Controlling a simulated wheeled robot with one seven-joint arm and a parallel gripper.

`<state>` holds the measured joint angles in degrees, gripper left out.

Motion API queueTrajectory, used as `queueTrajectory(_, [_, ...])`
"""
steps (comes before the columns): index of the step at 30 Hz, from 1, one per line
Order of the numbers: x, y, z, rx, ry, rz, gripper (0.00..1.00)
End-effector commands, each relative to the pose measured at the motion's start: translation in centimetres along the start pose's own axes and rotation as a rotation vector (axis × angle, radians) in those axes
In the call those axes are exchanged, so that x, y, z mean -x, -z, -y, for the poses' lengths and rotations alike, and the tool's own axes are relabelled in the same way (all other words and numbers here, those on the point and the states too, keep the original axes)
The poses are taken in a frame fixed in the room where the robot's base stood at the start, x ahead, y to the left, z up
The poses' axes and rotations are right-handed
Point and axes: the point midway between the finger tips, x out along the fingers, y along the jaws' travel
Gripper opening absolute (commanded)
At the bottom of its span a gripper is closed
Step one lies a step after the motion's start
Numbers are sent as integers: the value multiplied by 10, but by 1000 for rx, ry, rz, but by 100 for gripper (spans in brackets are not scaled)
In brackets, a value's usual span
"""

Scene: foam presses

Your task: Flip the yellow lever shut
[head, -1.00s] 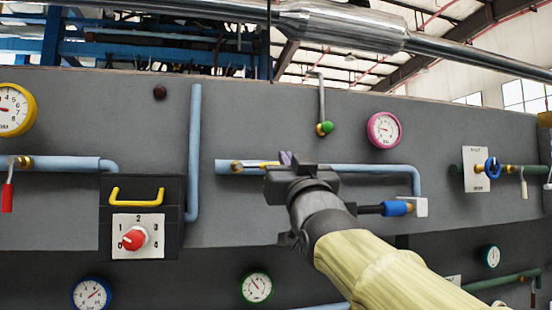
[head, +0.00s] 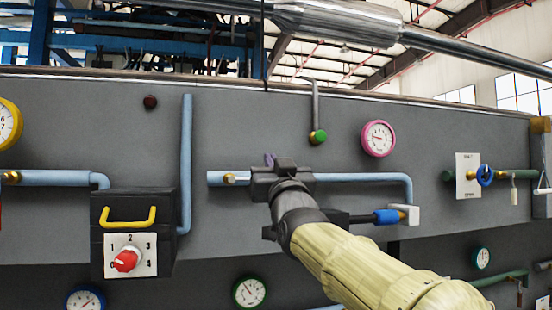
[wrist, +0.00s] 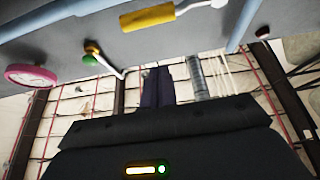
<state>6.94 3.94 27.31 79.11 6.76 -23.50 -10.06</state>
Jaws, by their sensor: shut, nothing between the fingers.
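The yellow lever's handle (wrist: 147,18) shows at the top of the wrist view, with its pale metal arm running off to the right. In the head view my gripper hides the handle; only the brass valve fitting (head: 230,179) shows on the light-blue pipe (head: 350,178). The handle seems to lie roughly along that pipe. My gripper (head: 270,160) is shut and empty in front of the pipe, just right of the fitting. Its dark purple fingers (wrist: 157,88) point towards the wall in the wrist view. Contact with the lever cannot be told.
A green knob (head: 318,137) on a metal rod is above right, beside a pink gauge (head: 378,138). A blue-handled valve (head: 388,216) sits below right. A black box (head: 133,232) with a yellow handle and red dial stands left. The wall between vertical pipe and fitting is clear.

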Motion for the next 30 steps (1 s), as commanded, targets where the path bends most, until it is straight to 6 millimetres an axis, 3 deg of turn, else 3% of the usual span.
queueTrajectory(8, [-33, 2, 0, -3, 1, 3, 0])
queueTrajectory(18, [-21, -32, 0, 1, 0, 3, 0])
queueTrajectory(30, [-17, -38, 0, 0, 0, 0, 0])
